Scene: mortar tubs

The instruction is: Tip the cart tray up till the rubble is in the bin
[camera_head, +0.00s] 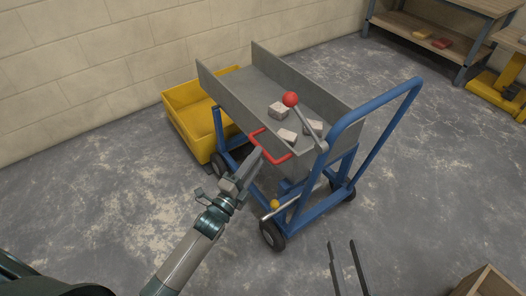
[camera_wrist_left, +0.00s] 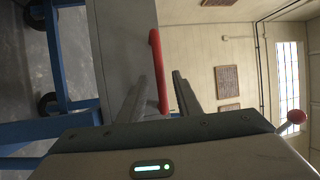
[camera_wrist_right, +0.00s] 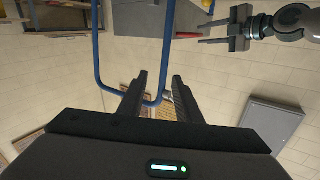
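The grey cart tray (camera_head: 325,97) sits roughly level on a blue wheeled cart. Three pale rubble blocks (camera_head: 278,110) lie in its near end. The yellow bin (camera_head: 185,113) stands on the floor at the tray's far left side; its inside is partly hidden by the tray. A red bar handle (camera_head: 283,159) sticks out from the tray's side. My left gripper (camera_head: 256,158) is at this handle. In the left wrist view its fingers are apart, with the red handle (camera_wrist_left: 156,50) close to one finger. My right gripper (camera_head: 345,256) is open and empty, low in front of the cart.
A lever with a red ball (camera_head: 290,99) rises at the tray's near end, beside the blue push handle (camera_head: 385,100). A yellow knob (camera_head: 274,204) is low on the cart. A workbench (camera_head: 440,42) stands back right, a wooden box (camera_head: 487,283) front right. Floor left is clear.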

